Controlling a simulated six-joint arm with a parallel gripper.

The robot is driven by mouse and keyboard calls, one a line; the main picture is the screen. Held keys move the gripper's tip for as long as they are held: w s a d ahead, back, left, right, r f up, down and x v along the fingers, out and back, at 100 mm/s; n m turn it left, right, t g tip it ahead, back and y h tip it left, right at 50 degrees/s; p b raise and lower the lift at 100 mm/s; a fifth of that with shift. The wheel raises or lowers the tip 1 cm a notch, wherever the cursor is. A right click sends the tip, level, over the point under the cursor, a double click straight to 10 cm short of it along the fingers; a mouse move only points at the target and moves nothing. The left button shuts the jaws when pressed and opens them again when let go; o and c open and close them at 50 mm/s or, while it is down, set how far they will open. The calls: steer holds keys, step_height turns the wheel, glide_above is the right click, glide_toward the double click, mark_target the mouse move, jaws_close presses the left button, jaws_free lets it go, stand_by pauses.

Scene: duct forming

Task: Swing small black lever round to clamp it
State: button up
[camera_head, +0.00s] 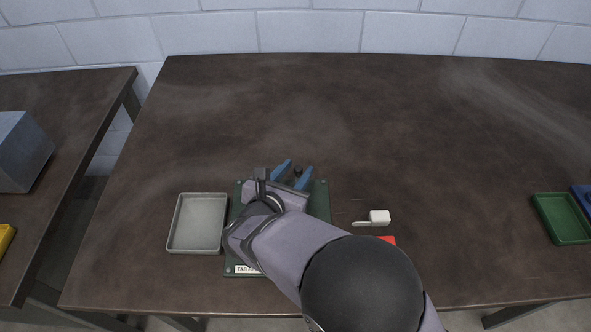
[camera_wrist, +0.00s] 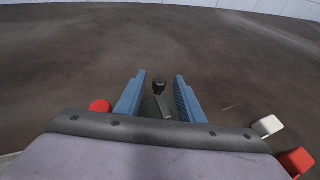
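My gripper (camera_head: 294,174) is above the far edge of a dark green plate (camera_head: 318,201) on the table. Its two blue fingers are spread apart. The small black lever shows in the wrist view as a dark knob (camera_wrist: 159,86) on a grey arm, standing between the open fingers (camera_wrist: 160,92) with gaps on both sides. In the head view a small dark knob (camera_head: 298,172) shows between the fingertips. My gripper and arm hide most of the plate and the base of the lever. Whether a finger touches the lever cannot be told.
A grey tray (camera_head: 176,224) lies left of the plate. A white block with a handle (camera_head: 379,217) and a red object (camera_head: 388,239) lie right. A red round knob (camera_wrist: 100,106) is left of the fingers in the wrist view. A green tray (camera_head: 562,218) is far right. The back table is clear.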

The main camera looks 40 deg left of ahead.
steer(key=shift+c, duration=0.3)
jaws_close()
steer(key=shift+w+r+m+t+h+p, duration=0.15)
steer(key=shift+m+t+h+p, duration=0.25)
steer(key=shift+m+h, duration=0.45)
steer(key=shift+w+d+m+h+p, duration=0.15)
steer(key=shift+d+m+h+p, duration=0.1)
steer(key=shift+m+h, duration=0.55)
steer(key=shift+w+d+m+h+p, duration=0.1)
steer(key=shift+w+d+m+h, duration=0.1)
steer(key=shift+m+h, duration=0.5)
steer(key=shift+o, duration=0.3)
jaws_free()
